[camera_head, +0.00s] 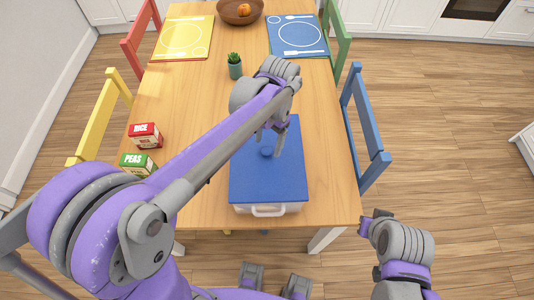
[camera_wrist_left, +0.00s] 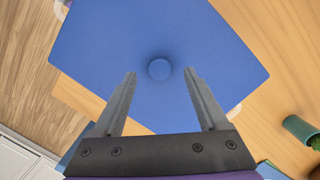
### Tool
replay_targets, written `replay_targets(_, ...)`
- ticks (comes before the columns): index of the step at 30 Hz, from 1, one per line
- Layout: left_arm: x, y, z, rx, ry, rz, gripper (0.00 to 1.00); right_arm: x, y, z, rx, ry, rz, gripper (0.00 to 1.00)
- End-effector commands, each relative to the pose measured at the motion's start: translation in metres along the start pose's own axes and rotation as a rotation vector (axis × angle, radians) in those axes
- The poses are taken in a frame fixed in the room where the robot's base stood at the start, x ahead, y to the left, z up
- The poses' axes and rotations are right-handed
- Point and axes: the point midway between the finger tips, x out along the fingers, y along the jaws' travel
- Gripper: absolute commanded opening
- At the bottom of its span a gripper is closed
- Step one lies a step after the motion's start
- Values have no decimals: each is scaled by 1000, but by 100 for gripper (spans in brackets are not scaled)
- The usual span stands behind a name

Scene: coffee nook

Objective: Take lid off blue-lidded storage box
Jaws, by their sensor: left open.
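The storage box (camera_head: 267,209) stands on the near part of the wooden table, with a white body and a handle at its near side. Its flat blue lid (camera_head: 262,185) sits on top and has a round blue knob (camera_head: 267,151) in the middle. In the left wrist view the knob (camera_wrist_left: 159,69) lies just beyond the space between the fingertips. My left gripper (camera_head: 270,145) is open above the lid, its fingers (camera_wrist_left: 159,76) apart and empty. My right gripper (camera_head: 373,224) is off the table's near right corner; its jaw opening is unclear.
A rice box (camera_head: 145,136) and a peas box (camera_head: 138,163) stand at the table's left edge. A potted cactus (camera_head: 235,66) stands farther back, before yellow (camera_head: 182,50) and blue (camera_head: 297,48) placemats and a bowl (camera_head: 240,17). Chairs line both sides, including a blue chair (camera_head: 362,130).

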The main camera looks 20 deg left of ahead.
Motion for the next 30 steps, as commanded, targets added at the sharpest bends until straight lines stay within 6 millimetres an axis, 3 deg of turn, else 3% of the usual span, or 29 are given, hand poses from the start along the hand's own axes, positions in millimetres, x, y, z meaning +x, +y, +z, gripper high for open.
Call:
replay_targets(5,21,0,0,0,0,0,76,1,0,1,0,-1,0,0)
replay_targets(13,23,0,0,0,0,0,76,1,0,1,0,-1,0,0)
replay_targets(25,23,0,0,0,0,0,4,1,0,1,0,-1,0,0)
replay_targets(26,23,0,0,0,0,0,0,1,0,1,0,-1,0,0)
replay_targets(30,23,0,0,0,0,0,0,1,0,1,0,-1,0,0)
